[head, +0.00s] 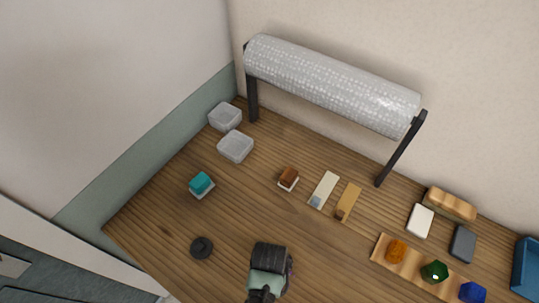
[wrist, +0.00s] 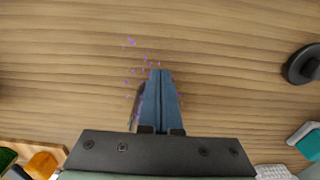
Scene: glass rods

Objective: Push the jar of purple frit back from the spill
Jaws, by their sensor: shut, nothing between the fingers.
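Small purple specks (wrist: 131,42), the spill, are scattered on the wooden table in the wrist view, ahead of and beside my fingertips. My gripper (wrist: 160,75) is shut and empty, its blue fingers together over the edge of the specks. I cannot tell whether the tips touch the table. In the head view my wrist is at the bottom middle and hides the fingers and the spill. I cannot make out a jar of purple frit in either view; it may be hidden behind my arm or out of frame.
A wooden strip (head: 384,246) at right bears an orange lump (head: 396,251), a green one (head: 434,271) and a blue one (head: 472,292). A black disc (head: 201,247) lies left of my wrist, a teal block (head: 201,183) beyond it. A bubble-wrap roll (head: 330,85) stands behind.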

